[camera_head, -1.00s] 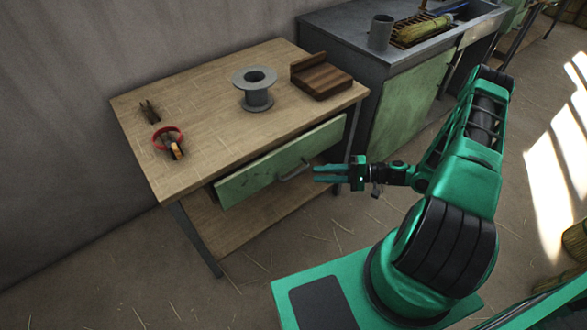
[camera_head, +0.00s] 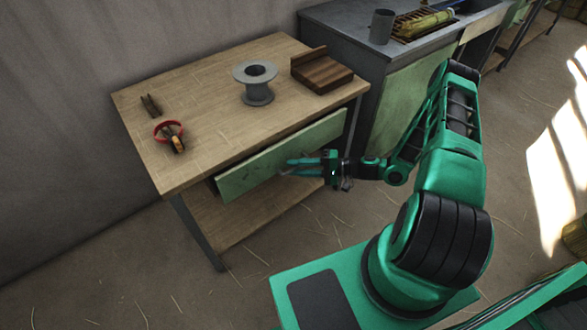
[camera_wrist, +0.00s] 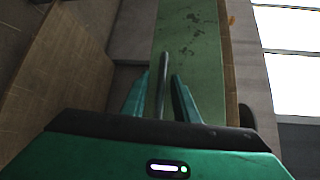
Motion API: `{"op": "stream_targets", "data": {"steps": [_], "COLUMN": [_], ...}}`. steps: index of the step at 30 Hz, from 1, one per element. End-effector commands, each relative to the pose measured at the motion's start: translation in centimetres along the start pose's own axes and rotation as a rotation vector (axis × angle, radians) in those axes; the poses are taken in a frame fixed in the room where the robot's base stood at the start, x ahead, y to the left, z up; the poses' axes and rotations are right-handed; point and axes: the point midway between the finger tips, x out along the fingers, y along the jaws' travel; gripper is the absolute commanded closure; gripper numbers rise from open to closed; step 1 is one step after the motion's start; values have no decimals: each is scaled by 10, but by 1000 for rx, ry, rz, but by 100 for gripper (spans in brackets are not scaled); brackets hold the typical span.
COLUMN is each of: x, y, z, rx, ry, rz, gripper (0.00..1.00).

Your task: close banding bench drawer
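The banding bench (camera_head: 215,85) is a wooden table with a green drawer (camera_head: 240,176) under its top. The drawer stands partly out, with a dark gap showing behind the left end of its front. My gripper (camera_head: 290,168) is at the drawer front and hides most of the handle in the head view. In the wrist view the grey bar handle (camera_wrist: 163,75) lies between the two teal fingers of my gripper (camera_wrist: 160,80). The fingers are apart, with space visible on both sides of the bar. The green drawer front also fills the middle of the wrist view (camera_wrist: 190,35).
On the bench top are a grey spool (camera_head: 257,92), a brown wooden block (camera_head: 320,74), a red-ringed tool (camera_head: 172,136) and a small dark clip (camera_head: 150,105). A grey counter (camera_head: 345,25) stands to the right. Floor in front is clear with straw bits.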

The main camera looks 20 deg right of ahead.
Motion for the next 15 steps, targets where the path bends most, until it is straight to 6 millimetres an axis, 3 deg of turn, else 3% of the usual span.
{"op": "stream_targets", "data": {"steps": [3,7,15], "x": [0,0,5], "y": [0,0,0], "z": [0,0,-3], "rx": [0,0,-1], "ry": [0,-1,-3], "rz": [0,0,2], "gripper": [73,100,100]}}
